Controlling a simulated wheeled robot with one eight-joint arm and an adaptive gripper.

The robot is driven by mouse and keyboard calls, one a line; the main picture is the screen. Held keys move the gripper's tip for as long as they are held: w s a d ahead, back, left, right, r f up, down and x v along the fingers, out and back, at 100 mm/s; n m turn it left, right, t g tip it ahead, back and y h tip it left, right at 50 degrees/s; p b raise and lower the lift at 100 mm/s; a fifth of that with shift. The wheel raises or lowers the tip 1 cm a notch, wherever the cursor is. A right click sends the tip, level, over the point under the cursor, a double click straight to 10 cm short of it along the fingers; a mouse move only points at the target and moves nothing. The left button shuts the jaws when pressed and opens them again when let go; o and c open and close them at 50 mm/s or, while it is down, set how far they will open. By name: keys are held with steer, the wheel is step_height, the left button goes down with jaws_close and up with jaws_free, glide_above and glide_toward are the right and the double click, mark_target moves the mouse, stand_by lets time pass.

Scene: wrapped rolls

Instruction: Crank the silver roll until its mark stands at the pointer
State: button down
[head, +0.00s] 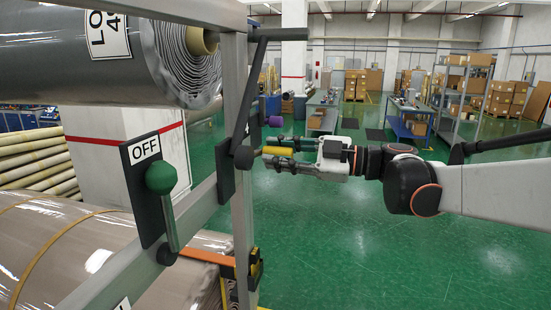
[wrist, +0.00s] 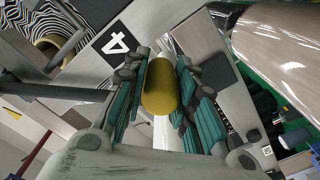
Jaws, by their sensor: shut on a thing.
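The silver-grey roll (head: 60,60) hangs at upper left in the head view, its layered end (head: 190,70) facing right. A dark crank arm (head: 253,95) slants down from the bar (head: 290,34) near the roll's end to a dark round hub (head: 243,157). A yellow crank handle (head: 279,150) sticks out to the right of the hub. My gripper (head: 290,152) is shut on this handle from the right. In the wrist view the yellow handle (wrist: 160,88) sits between the teal finger pads. I cannot make out the roll's mark or a pointer.
A metal frame (head: 238,110) stands close left of my gripper. It bears an OFF plate (head: 143,150) and a green-knobbed lever (head: 161,178). A tan wrapped roll (head: 70,255) lies below. A purple knob (head: 275,121) is just above the handle.

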steer(key=shift+r, duration=0.2)
stand_by(0.3)
steer(key=c, duration=1.3)
jaws_free()
steer(key=shift+w, duration=0.1)
steer(key=shift+d, duration=0.1)
steer(key=v, duration=1.2)
